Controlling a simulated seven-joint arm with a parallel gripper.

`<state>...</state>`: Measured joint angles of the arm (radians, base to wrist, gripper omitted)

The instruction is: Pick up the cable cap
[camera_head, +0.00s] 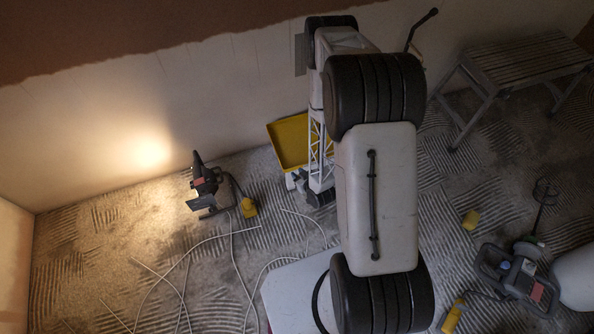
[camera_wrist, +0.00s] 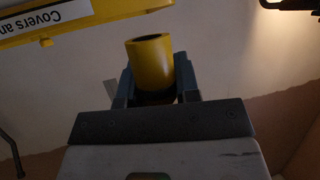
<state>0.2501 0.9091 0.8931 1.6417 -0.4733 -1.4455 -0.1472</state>
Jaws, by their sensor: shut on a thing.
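The cable cap (camera_wrist: 150,68) is a yellow, round, hollow piece with a dark opening at its top. In the wrist view it stands between the two grey fingers of my gripper (camera_wrist: 156,82), which are shut on it from both sides. The fingers and palm hide its lower part. The wrist view shows the cap held up with the pale wall behind it. In the head view my own arm covers much of the middle, and I cannot make out the held cap there.
A yellow tray (camera_head: 289,141) stands near the wall; its labelled edge (camera_wrist: 60,22) crosses the wrist view.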

